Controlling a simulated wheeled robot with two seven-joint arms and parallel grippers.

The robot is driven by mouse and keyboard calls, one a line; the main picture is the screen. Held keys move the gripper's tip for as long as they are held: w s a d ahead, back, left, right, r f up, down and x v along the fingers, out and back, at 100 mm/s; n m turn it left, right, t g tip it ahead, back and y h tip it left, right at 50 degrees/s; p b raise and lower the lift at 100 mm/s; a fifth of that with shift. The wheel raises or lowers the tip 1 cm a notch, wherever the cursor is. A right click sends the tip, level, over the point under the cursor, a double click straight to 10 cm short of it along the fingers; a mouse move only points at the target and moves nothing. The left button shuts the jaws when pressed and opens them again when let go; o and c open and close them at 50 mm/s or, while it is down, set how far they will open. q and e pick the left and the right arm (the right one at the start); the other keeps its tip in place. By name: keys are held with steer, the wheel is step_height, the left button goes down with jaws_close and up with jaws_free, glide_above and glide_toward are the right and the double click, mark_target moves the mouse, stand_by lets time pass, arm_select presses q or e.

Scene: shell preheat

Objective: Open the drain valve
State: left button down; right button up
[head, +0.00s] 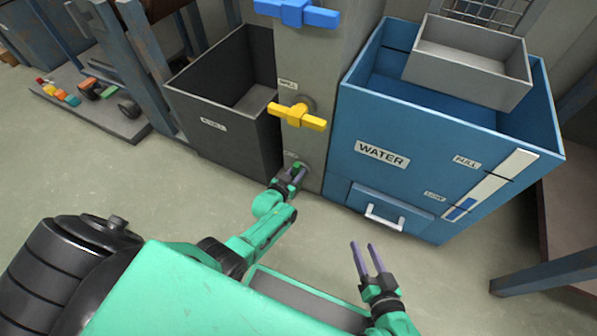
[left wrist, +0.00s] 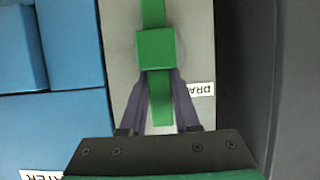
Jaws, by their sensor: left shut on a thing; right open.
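The drain valve has a green handle (left wrist: 155,50), seen up close in the left wrist view beside a partly covered label (left wrist: 200,90) that reads "DRA". In the head view the green handle (head: 297,166) is small and low on the grey column (head: 312,150). My left gripper (left wrist: 160,90) is shut on the green handle, one finger on each side of its bar. It also shows in the head view (head: 293,173), at the foot of the column. My right gripper (head: 366,258) is open and empty above the floor, in front of the blue water tank.
A yellow valve handle (head: 297,116) and a blue valve handle (head: 297,12) sit higher on the column. The blue water tank (head: 432,128) with a white drawer handle (head: 384,217) stands right. A dark bin (head: 222,135) stands left. Floor (head: 110,185) at left is clear.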

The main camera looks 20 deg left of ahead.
steer(key=shift+r, duration=0.1)
stand_by(0.3)
arm_select(q)
steer(key=c, duration=0.6)
jaws_free()
steer(key=shift+c, duration=0.2)
steer(key=d+p+v, duration=0.1)
steer(key=p+v, duration=0.8)
steer(key=v, duration=0.5)
steer(key=shift+s+a, duration=0.3)
steer(key=shift+a, duration=0.1)
arm_select(e)
steer(key=d+r+n+g+h, duration=0.1)
steer(key=d+r+g+h, duration=0.1)
steer(key=d+r+g, duration=0.3)
step_height(320, 180, up, 4)
steer(key=shift+s+d+f+n+g+h, duration=0.1)
steer(key=shift+s+d+n+g+h, duration=0.2)
steer(key=shift+d, duration=0.25)
arm_select(q)
steer(key=shift+r, duration=0.1)
